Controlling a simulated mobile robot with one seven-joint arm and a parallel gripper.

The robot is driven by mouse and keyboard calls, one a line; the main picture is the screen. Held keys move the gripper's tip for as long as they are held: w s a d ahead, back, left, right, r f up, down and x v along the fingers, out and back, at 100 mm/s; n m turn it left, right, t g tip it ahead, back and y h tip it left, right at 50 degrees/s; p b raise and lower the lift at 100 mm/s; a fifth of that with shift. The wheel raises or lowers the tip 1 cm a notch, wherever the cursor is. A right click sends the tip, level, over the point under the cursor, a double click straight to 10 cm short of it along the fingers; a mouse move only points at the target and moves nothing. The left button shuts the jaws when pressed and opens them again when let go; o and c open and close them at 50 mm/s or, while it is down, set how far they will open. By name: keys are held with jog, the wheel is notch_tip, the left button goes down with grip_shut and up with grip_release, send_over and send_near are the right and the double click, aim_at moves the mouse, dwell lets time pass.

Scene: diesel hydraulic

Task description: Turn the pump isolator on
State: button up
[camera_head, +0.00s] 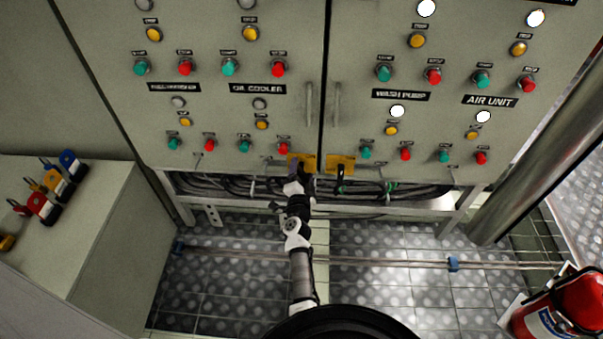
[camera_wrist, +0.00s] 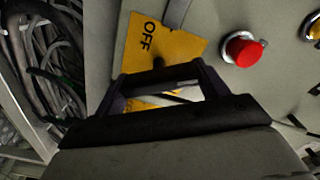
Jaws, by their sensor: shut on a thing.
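A yellow isolator plate (camera_head: 301,160) is at the bottom right edge of the left cabinet. My gripper (camera_head: 295,184) is up against it and covers its handle in the head view. In the wrist view the yellow plate (camera_wrist: 158,48) reads OFF, and my gripper (camera_wrist: 160,76) is shut on the dark isolator handle in front of it. The jaws hide most of the handle, so its exact angle is unclear. A second yellow plate (camera_head: 343,162) with a black handle sits just to the right, on the other cabinet. I cannot read a pump name on either plate.
Rows of buttons and lamps cover the cabinet doors (camera_head: 225,110); a red button (camera_wrist: 242,49) is right of the jaws. Cables (camera_head: 230,186) run beneath. Padlocks (camera_head: 50,180) lie on a bench (camera_head: 112,200) at left. A fire extinguisher (camera_head: 575,305) stands at right.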

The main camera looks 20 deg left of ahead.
jog(key=m, duration=0.6)
jog(key=shift+f+b, duration=0.1)
jog(key=shift+b, duration=0.3)
jog(key=shift+m, duration=0.3)
jog(key=o, duration=1)
jog(key=shift+s, duration=0.1)
